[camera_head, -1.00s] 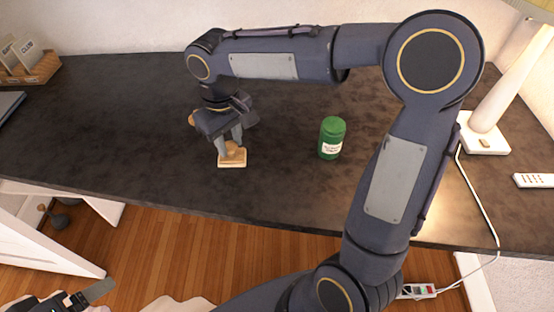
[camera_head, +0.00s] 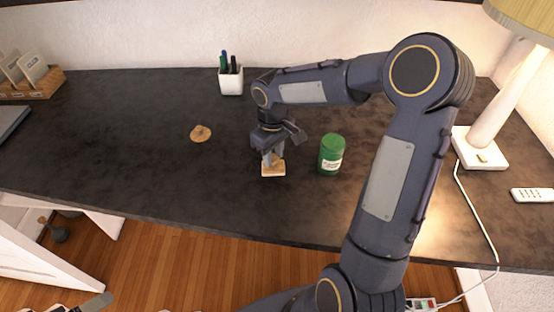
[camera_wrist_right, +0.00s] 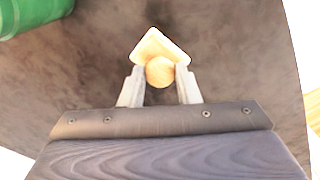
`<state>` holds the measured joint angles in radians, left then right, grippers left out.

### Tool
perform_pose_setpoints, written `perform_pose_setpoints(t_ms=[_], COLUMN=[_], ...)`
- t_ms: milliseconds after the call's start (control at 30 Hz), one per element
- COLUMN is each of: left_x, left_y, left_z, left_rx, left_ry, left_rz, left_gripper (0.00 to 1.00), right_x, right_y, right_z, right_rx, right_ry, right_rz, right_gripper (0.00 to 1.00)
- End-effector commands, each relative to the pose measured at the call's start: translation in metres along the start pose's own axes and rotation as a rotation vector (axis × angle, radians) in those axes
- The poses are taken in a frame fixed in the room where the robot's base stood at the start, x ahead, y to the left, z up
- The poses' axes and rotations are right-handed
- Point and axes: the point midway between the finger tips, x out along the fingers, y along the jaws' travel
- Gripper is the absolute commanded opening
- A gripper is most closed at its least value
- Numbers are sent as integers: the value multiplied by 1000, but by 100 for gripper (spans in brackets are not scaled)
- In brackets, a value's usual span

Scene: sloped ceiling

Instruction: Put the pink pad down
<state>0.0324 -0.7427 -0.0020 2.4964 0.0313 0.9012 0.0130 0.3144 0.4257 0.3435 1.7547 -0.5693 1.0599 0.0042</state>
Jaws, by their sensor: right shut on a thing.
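My right gripper (camera_head: 271,158) is shut on a pale wooden piece (camera_head: 273,170) with a square base and a round knob. In the right wrist view the fingers (camera_wrist_right: 160,88) close around the knob (camera_wrist_right: 160,72), and the cream base (camera_wrist_right: 158,44) shows beyond it. The piece is at or just above the dark desk top (camera_head: 150,180); I cannot tell if it touches. I see no clearly pink pad; this piece looks tan. My left gripper (camera_head: 95,303) shows only in part at the bottom left edge, apart from the desk; its opening is unclear.
A green canister (camera_head: 331,155) stands close to the right of my right gripper. A round wooden piece (camera_head: 200,133) lies to the left. A white pen cup (camera_head: 231,80) stands behind, and a lamp (camera_head: 482,145) at right. The desk's left middle is mostly clear.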

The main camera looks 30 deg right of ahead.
Motion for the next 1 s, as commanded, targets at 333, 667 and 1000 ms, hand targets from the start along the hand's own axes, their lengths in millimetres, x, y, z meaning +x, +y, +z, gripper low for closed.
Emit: perform_pose_setpoints(t_ms=[333, 667, 1000], left_x=[-5, -6, -5], left_y=[2, 3, 2], left_z=[-2, -3, -3], left_rx=[0, 0, 0], left_ry=[0, 0, 0], left_rz=[0, 0, 0], left_gripper=[87, 87, 87], right_x=[34, 42, 44], right_y=[13, 13, 13], right_z=[2, 1, 1], right_rx=[-1, 0, 0], right_ry=[-3, 1, 0], right_rz=[-2, 1, 1], right_gripper=[11, 11, 51])
